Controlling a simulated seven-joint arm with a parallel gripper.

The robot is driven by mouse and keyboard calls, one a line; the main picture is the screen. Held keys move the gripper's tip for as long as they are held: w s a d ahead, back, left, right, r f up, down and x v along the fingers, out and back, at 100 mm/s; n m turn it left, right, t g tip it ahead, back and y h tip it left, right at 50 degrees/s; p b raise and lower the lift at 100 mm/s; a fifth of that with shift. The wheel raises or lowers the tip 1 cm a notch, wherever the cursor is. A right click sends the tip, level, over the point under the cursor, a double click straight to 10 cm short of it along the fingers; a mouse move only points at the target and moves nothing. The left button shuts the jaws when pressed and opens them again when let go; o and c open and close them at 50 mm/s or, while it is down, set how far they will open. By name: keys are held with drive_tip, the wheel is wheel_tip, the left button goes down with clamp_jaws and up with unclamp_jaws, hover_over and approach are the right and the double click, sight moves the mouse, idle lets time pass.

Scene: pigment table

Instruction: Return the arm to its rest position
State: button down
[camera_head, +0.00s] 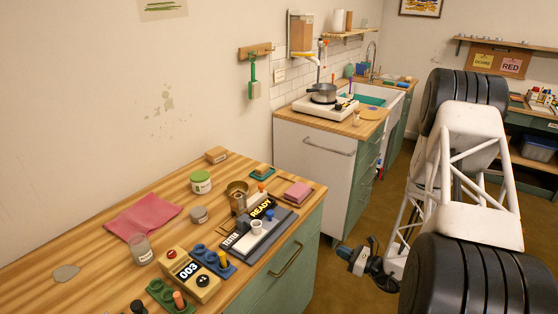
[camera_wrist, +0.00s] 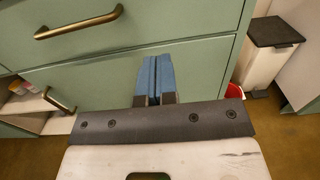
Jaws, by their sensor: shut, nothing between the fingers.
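My gripper (camera_head: 343,251) is at the end of my arm, low beside the right end of the pigment table's cabinet in the head view. In the wrist view, its two blue fingers (camera_wrist: 154,80) are pressed together with nothing between them. They point at the green drawer fronts (camera_wrist: 200,65) of a cabinet. My white arm with black joints fills the right of the head view. The gripper is apart from everything on the table.
The wooden table (camera_head: 100,235) holds a pink cloth (camera_head: 143,214), jars, a counter box (camera_head: 189,275) and a READY tester (camera_head: 258,229). A stove counter (camera_head: 345,128) stands behind. A white bin (camera_wrist: 270,55) with a dark lid stands at right in the wrist view. Brown floor is open between cabinets.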

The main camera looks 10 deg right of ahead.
drive_tip(key=s+a+r+n+g, duration=0.4)
drive_tip(key=a+r+n, duration=0.15)
drive_tip(key=r, duration=0.25)
drive_tip(key=s+a+r+n+g, duration=0.3)
drive_tip(key=a+r+n+g, duration=0.1)
drive_tip(key=a+r, duration=0.25)
drive_tip(key=s+a+r+n+g, duration=0.4)
drive_tip(key=a+r+n+g, duration=0.1)
drive_tip(key=r, duration=0.4)
drive_tip(key=s+r+n+t+h, duration=0.1)
drive_tip(key=s+r+n+h, duration=0.5)
drive_tip(key=s, duration=0.5)
drive_tip(key=s+r+n+t+h, duration=0.1)
drive_tip(key=s+r+n+h, duration=0.5)
drive_tip(key=s+r, duration=0.4)
drive_tip(key=shift+s+a+r+t+h, duration=0.3)
drive_tip(key=shift+s+r+t+h, duration=0.1)
drive_tip(key=shift+h, duration=0.1)
